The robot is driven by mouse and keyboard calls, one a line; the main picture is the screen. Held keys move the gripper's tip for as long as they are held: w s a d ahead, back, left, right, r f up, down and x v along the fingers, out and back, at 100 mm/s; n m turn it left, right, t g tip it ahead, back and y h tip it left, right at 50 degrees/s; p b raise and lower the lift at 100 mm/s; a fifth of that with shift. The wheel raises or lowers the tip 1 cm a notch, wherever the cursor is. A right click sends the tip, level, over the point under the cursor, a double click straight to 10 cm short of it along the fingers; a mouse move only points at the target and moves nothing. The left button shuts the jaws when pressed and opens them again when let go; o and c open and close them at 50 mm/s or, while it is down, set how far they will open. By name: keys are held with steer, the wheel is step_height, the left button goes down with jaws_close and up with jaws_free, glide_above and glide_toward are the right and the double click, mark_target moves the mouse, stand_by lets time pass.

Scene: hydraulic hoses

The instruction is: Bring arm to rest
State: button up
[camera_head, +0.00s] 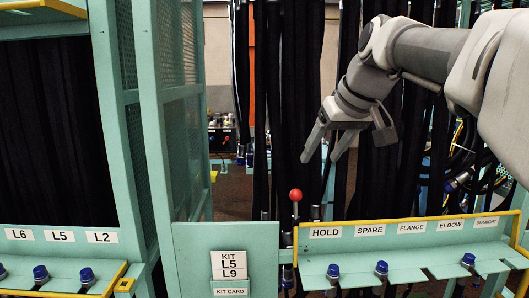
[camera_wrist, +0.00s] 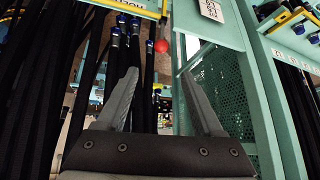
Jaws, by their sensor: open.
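My arm reaches in from the upper right in the head view. My gripper (camera_head: 327,145) is open and empty, its fingers pointing down and to the left above the HOLD label (camera_head: 325,232). The two spread fingers also show in the wrist view (camera_wrist: 170,105), with nothing between them held. Black hoses hang behind the gripper in both views, apart from it as far as I can tell.
A red ball knob (camera_head: 295,195) stands on a lever below the gripper. A yellow-edged rack (camera_head: 400,250) with blue-capped fittings lies at lower right. A kit card panel (camera_head: 228,255) is at centre. A green mesh frame (camera_head: 170,120) stands at left.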

steer(key=s+a+f+m+g+h+b, duration=0.1)
steer(key=s+f+m+h, duration=0.1)
steer(key=s+f, duration=2.1)
steer(key=shift+s+a+m+b, duration=0.2)
steer(key=shift+a+m+b, duration=0.05)
steer(key=shift+m+b, duration=0.05)
steer(key=shift+d, duration=0.15)
